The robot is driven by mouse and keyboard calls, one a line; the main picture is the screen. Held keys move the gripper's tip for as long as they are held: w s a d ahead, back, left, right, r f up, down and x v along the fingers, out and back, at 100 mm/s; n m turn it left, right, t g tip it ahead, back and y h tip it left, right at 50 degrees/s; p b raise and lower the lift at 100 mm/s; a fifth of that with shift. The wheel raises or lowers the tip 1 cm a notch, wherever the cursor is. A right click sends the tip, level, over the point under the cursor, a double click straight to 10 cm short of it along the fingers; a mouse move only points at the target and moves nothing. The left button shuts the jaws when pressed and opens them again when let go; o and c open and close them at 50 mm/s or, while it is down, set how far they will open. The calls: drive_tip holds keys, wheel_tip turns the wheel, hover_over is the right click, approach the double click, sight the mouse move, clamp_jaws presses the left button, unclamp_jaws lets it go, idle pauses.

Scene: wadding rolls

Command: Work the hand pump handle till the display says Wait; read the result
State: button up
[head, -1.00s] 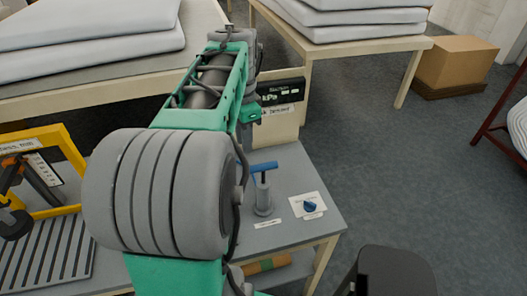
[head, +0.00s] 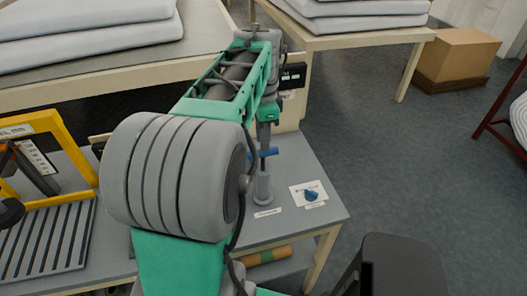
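The hand pump (head: 263,187) stands upright on the grey bench top, a grey cylinder with a blue T-handle (head: 268,153) low above it. My gripper (head: 264,143) points down right at the handle; its fingers are small and partly hidden by my arm, so I cannot tell if they grip it. The display (head: 293,77) is a dark panel on a cream housing behind the pump.
A blue knob on a white plate (head: 311,194) sits right of the pump. A yellow frame (head: 70,150) and a slatted grey rack (head: 45,240) stand at the left. Tables with wadding (head: 350,12) are behind.

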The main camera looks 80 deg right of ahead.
sight(263, 170)
drive_tip(key=shift+f+b, duration=1.3)
drive_tip(key=shift+f, duration=0.7)
drive_tip(key=shift+f+b, duration=1.45)
drive_tip(key=shift+f, duration=0.9)
drive_tip(key=shift+f, duration=0.1)
drive_tip(key=shift+f+b, duration=0.55)
drive_tip(key=shift+f, duration=0.25)
